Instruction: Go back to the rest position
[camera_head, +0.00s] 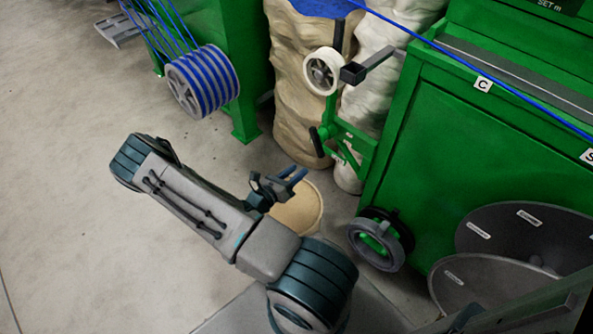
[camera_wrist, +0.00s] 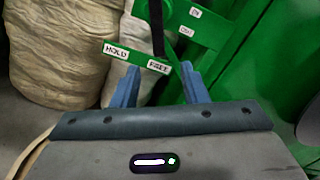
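My gripper (camera_head: 293,176) is in the middle of the head view, in front of the green machine, with blue fingers. In the wrist view my gripper (camera_wrist: 160,86) shows its two blue fingers spread apart with nothing held between them. Beyond the fingers is a green plate with HOLD and FREE labels (camera_wrist: 137,56) and a dark lever (camera_wrist: 157,27). I cannot tell from the wrist view how far the fingertips are from the plate. In the head view a blue cable (camera_head: 440,48) runs over the green machine at upper right.
The green machine (camera_head: 480,170) fills the right, with a handwheel (camera_head: 381,240) and dark discs (camera_head: 525,235) low down. A white wheel (camera_head: 321,71) and large beige sacks (camera_head: 295,100) stand behind. A reel of blue cable (camera_head: 203,82) is at upper left. The left floor is clear.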

